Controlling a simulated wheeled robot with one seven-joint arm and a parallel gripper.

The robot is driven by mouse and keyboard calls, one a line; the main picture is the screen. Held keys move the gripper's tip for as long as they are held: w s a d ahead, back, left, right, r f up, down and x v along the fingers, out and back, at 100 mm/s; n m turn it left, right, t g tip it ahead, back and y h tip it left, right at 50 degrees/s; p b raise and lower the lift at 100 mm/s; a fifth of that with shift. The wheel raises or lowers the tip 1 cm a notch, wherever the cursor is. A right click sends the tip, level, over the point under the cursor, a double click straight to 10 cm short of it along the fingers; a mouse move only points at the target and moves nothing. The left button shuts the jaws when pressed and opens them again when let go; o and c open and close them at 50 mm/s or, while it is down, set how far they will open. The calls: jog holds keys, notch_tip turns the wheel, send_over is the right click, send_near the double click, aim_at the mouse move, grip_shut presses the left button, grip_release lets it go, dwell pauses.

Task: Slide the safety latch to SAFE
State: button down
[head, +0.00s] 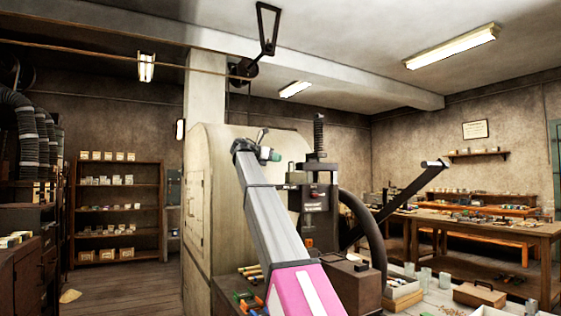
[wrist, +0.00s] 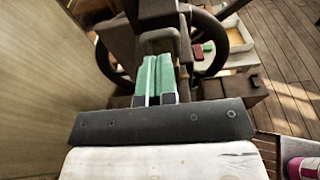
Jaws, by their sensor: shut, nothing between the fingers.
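The dark handwheel press (head: 318,172) stands ahead, with an upright threaded screw on top and a small red mark on its front housing. Its curved handwheel (head: 369,235) rises at the right and also shows in the wrist view (wrist: 214,62). My gripper (head: 270,154) is left of the press head, shut and empty. In the wrist view its green fingers (wrist: 158,72) lie together, in front of a grey-brown bent bracket (wrist: 158,42) on the press. I cannot tell whether they touch it, or whether that bracket is the safety latch. No SAFE marking is readable.
A pale rounded cabinet (head: 225,190) stands close behind and left of my arm. Below the press are loose tools, a brown box (head: 350,280) and glass jars. A long dark bar (head: 395,203) slants up at the right. A workbench (head: 480,225) stands further right.

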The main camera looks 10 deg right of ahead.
jog(key=v, duration=0.9)
jog(key=shift+w, duration=0.1)
